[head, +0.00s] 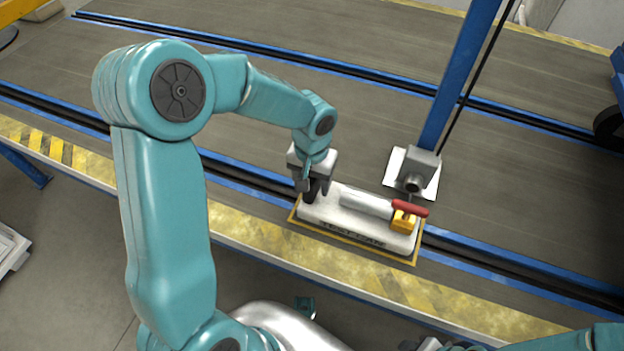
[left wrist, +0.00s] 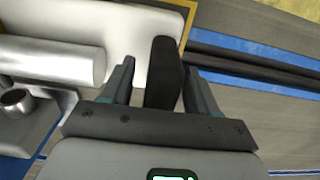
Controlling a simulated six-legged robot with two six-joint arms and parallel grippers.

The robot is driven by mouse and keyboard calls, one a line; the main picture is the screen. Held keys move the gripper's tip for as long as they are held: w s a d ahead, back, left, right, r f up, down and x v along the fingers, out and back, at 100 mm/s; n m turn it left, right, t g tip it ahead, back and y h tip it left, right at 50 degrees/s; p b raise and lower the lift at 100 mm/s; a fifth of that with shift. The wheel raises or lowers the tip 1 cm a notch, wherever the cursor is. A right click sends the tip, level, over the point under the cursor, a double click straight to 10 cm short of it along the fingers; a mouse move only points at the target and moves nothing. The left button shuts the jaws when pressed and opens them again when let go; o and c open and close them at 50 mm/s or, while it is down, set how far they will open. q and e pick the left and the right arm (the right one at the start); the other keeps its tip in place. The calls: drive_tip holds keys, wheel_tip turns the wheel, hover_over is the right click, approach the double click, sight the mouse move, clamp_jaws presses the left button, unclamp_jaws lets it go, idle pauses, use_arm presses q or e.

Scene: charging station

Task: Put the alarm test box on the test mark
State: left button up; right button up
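A white box, which I take for the alarm test box (head: 335,213), lies on the walkway in the head view. It carries a silver cylinder, a yellow block with a red lever, and a black upright handle at its left end. A yellow outline, apparently the test mark (head: 360,240), shows around its base. My left gripper (head: 314,190) is at the handle end. In the left wrist view its two fingers (left wrist: 160,85) stand either side of the black handle (left wrist: 164,70), with a visible gap on the left. Only a bit of my right gripper (head: 428,345) seems to show.
A blue post (head: 460,75) with a grey foot on a white plate (head: 430,185) stands just behind the box. Blue-edged black rails run along the grey deck. A yellow striped edge (head: 260,235) lies in front.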

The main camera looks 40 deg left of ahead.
use_arm(q)
drive_tip(key=shift+r+p, duration=0.3)
wheel_tip(320, 180, up, 12)
drive_tip(key=p, duration=0.3)
drive_tip(key=shift+f, duration=0.15)
